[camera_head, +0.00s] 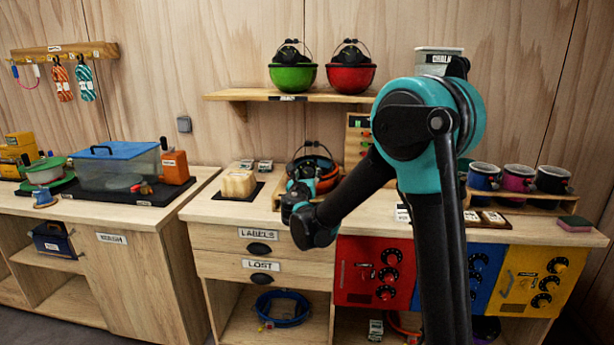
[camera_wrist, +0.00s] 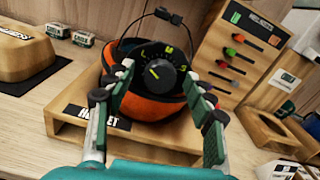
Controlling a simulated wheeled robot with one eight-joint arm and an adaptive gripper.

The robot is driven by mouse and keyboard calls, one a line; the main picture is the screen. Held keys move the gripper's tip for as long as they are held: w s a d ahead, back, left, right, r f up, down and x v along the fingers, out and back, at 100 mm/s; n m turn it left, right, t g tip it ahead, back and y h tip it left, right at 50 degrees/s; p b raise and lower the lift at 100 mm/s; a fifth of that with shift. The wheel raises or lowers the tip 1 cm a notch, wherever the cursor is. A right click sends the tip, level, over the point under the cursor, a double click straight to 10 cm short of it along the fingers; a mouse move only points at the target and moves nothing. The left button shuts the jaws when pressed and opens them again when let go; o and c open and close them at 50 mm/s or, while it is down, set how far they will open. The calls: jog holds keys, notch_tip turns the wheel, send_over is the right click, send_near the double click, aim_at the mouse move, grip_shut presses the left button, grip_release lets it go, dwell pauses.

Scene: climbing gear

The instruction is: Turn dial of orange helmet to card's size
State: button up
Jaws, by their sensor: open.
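The orange helmet (camera_wrist: 150,106) sits in a wooden cradle labelled HELMET (camera_wrist: 100,120), its black size dial (camera_wrist: 158,76) facing the wrist camera. The dial has yellow-green letters around it, L and M among them, and a yellow-green pointer mark left of its centre. My gripper (camera_wrist: 160,74) is open, with its fingertips on either side of the dial; I cannot tell whether they touch it. In the head view the helmet (camera_head: 328,180) is partly hidden by my gripper (camera_head: 300,180).
A tan block (camera_wrist: 25,55) on a dark mat lies left. Several mugs (camera_head: 518,178) stand at right.

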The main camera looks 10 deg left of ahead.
jog(key=c, duration=1.2)
jog(key=shift+o, duration=0.2)
jog(key=shift+m, duration=0.4)
jog(key=m, duration=1.1)
jog(key=shift+d, duration=0.1)
jog(key=o, duration=1.2)
jog(key=shift+c, duration=0.2)
